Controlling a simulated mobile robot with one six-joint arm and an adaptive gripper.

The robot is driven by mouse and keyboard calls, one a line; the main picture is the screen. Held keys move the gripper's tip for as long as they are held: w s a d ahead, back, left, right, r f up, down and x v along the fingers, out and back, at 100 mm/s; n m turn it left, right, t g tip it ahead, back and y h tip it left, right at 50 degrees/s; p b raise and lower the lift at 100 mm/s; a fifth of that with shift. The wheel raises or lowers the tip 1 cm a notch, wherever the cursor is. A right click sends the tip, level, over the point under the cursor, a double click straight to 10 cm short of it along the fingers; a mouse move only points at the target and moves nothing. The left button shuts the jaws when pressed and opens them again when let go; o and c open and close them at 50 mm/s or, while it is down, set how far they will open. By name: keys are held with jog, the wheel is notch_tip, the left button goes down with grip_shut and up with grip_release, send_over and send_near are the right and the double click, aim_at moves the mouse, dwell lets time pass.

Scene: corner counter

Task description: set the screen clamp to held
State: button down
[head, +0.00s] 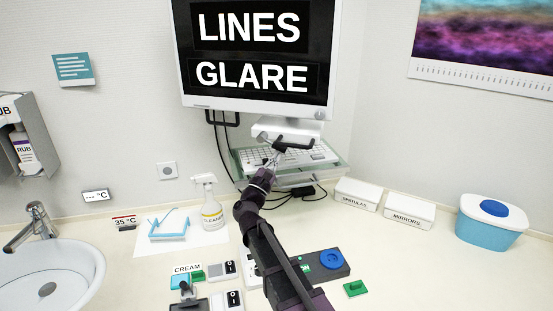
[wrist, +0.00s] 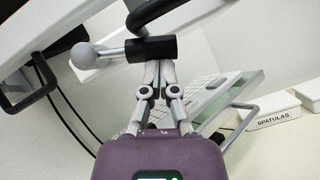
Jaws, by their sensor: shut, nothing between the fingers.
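The screen (head: 258,50) hangs on the wall, with large words LINES and GLARE on it. Below its lower edge is the screen clamp (head: 293,145), a dark bar with a light grey part beside it. In the wrist view the clamp (wrist: 151,49) is a black cylinder on a grey rod that ends in a round grey knob (wrist: 84,56). My gripper (head: 273,158) is just below the clamp. In the wrist view my gripper (wrist: 159,72) is shut and empty, its tips at the underside of the black cylinder. I cannot tell whether they touch. No held marking is readable.
A glass shelf with a keyboard (head: 240,152) lies behind my gripper, and black cables hang at the left. Boxes marked SPATULAS (head: 359,194) and MIRRORS (head: 409,211) stand at the right.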

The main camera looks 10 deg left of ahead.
jog(key=shift+f, duration=0.2)
jog(key=w+f+b+v, duration=0.1)
jog(key=f+b+v, duration=0.1)
jog(key=b+v, duration=0.6)
jog(key=v, duration=0.4)
jog(key=shift+a+f+b, duration=0.2)
jog(key=shift+a+b, duration=0.05)
jog(key=shift+b, duration=0.15)
jog(key=shift+s, duration=0.15)
dwell(0.3)
